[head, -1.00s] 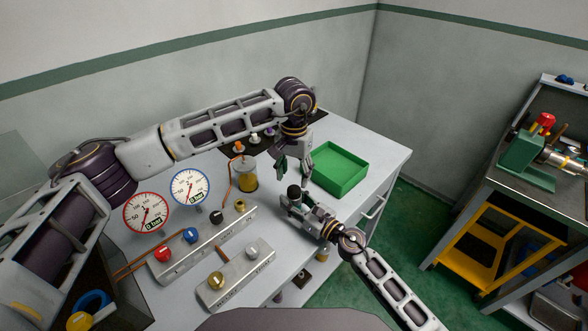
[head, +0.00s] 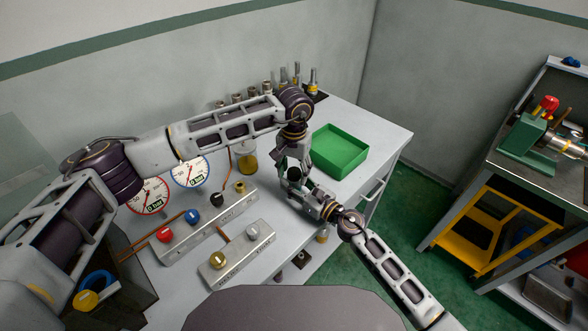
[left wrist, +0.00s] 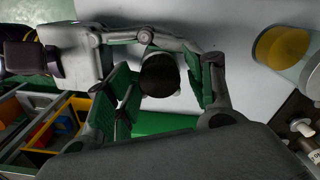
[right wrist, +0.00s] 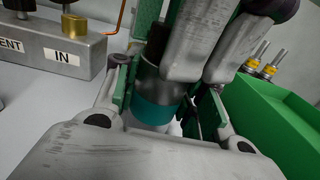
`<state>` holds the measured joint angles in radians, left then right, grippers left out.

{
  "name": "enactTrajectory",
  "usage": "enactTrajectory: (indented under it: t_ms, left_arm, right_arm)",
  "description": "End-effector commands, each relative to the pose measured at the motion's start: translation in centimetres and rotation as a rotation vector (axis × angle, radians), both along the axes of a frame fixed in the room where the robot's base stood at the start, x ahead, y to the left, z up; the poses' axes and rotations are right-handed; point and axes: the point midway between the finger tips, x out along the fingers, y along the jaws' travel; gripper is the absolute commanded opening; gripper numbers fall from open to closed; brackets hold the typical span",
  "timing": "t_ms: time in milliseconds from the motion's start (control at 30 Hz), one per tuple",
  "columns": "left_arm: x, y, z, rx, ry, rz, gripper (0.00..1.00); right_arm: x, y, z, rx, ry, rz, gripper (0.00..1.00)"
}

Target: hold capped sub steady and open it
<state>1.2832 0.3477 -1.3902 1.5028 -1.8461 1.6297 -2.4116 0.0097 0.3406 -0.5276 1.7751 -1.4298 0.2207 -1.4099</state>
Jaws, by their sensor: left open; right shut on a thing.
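The capped sub (right wrist: 154,92) is a short upright cylinder, dark above with a teal band below. My right gripper (right wrist: 165,105) is shut on its body and holds it above the bench. Its round black cap (left wrist: 158,75) shows end-on in the left wrist view, between the green-padded fingers of my left gripper (left wrist: 165,88). The left gripper is open around the cap, with visible room on at least one side. In the head view the grippers meet near the bench's middle right and hide most of the sub.
A green tray (head: 340,150) stands just right of the grippers. Left of them are a metal valve block (head: 207,228), a second block (head: 236,257) in front and two gauges (head: 189,170). Several metal fittings (head: 298,75) stand at the back. A copper pipe rises behind the valve block.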

Motion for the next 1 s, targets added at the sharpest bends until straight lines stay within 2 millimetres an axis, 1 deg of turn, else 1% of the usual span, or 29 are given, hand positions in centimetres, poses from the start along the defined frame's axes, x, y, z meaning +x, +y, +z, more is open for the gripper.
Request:
enactTrajectory:
  t_ms: [33, 300, 400, 567, 667, 1000]
  left_arm:
    - [0.00, 0.00, 0.01, 0.000, 0.000, 0.000, 0.52]
    - [0.00, 0.00, 0.03, 0.000, 0.000, 0.000, 0.18]
    - [0.01, 0.01, 0.04, 0.000, 0.000, 0.000, 0.06]
    - [0.02, 0.02, 0.04, 0.000, 0.000, 0.017, 0.06]
    - [0.02, 0.03, 0.05, 0.001, 0.000, 0.058, 0.06]
    - [0.03, 0.06, 0.07, 0.001, 0.000, 0.316, 0.06]
  right_arm:
    - [0.01, -0.03, -0.03, -0.001, 0.001, 0.000, 0.00]
    - [0.01, -0.03, -0.03, 0.000, 0.000, 0.000, 0.00]
    - [0.01, -0.03, -0.03, 0.000, 0.000, -0.001, 0.00]
    - [0.01, -0.04, -0.03, 0.000, 0.000, -0.001, 0.00]
    - [0.01, -0.04, -0.03, 0.000, 0.000, -0.001, 0.00]
    - [0.01, -0.04, -0.03, 0.000, 0.000, -0.001, 0.00]
